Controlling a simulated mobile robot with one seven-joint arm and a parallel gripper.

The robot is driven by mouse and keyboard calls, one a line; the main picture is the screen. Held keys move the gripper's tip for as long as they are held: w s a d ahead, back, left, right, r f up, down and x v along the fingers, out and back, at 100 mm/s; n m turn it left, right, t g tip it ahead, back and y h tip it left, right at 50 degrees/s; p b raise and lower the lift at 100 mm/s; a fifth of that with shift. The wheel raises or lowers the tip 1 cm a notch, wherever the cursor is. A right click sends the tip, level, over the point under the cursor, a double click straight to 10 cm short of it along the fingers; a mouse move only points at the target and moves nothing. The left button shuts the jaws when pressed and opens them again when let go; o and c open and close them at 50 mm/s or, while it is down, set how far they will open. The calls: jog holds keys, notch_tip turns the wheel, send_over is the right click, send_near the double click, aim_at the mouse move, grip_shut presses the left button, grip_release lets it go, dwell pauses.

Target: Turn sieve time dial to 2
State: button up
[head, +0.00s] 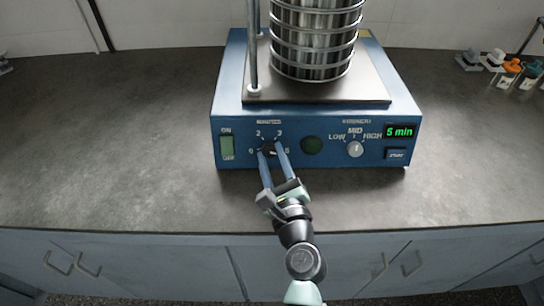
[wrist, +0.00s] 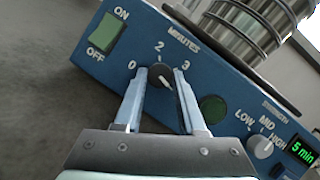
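The time dial (wrist: 160,76) is a small dark round knob under the word MINUTES on the blue front of the sieve shaker (head: 221,117). In the wrist view its white pointer line slants to the lower right, away from the 2. The green display (head: 400,132) reads 5 min. My gripper (head: 270,147) is in front of the panel, with one finger on each side of the dial. It also shows in the wrist view (wrist: 160,74). The fingers stand apart, very close to the knob's edges; firm contact cannot be made out. The 5 mark is hidden in the wrist view.
Left of the dial is the green ON/OFF switch (head: 227,147). Right of it are a round green button (head: 312,145) and the grey strength knob (head: 355,149). A metal sieve stack (head: 315,40) stands on top. The grey counter (head: 110,130) is clear at left.

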grip_shut()
